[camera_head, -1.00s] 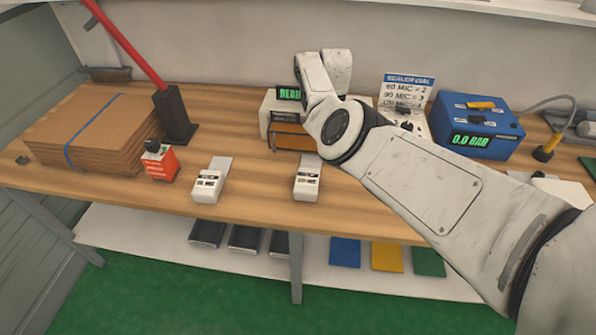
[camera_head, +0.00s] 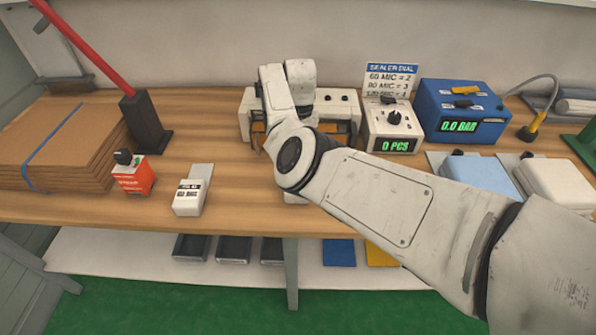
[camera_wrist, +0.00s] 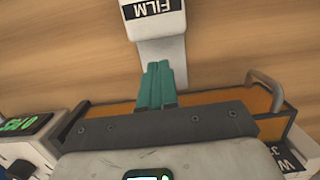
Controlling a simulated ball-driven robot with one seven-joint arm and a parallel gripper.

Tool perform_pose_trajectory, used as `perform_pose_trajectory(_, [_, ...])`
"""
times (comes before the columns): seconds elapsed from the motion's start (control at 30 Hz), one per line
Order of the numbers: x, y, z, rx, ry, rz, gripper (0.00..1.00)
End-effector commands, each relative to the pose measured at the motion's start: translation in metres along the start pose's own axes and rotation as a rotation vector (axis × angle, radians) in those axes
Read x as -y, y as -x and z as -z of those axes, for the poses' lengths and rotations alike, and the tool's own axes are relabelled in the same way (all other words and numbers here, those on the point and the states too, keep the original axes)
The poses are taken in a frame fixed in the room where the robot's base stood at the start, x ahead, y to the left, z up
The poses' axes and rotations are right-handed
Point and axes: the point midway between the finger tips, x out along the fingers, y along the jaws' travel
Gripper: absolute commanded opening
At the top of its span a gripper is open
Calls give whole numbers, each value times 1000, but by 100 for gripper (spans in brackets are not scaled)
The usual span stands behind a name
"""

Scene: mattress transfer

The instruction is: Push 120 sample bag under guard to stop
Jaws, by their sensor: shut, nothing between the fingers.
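The heat sealer (camera_head: 336,103) stands at the back of the bench, with its orange guard (camera_head: 257,134) mostly behind my arm. In the wrist view the orange guard (camera_wrist: 205,102) has a grey handle. A white sample bag with a FILM label (camera_wrist: 158,20) lies in front of it; its pale tail points at the guard. Its thickness mark does not show. In the head view only a sliver of a white sample shows below my wrist. My gripper (camera_wrist: 156,70) has its teal fingers shut and empty, over the tail's end. Whether they touch it I cannot tell.
Another white sample (camera_head: 189,197) lies to the left, beside a red block (camera_head: 133,174) and stacked cardboard (camera_head: 62,145). The dial box (camera_head: 393,130) reads 0 PCS; the blue unit (camera_head: 461,112) reads 0.0 BAR. A blue pad (camera_head: 478,176) and a white pad (camera_head: 555,183) lie right.

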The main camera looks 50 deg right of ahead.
Motion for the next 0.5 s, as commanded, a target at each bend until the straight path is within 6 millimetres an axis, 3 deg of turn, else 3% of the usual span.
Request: perform_pose_trajectory(0.5, [0, -9, -72, -1, 1, -2, 0])
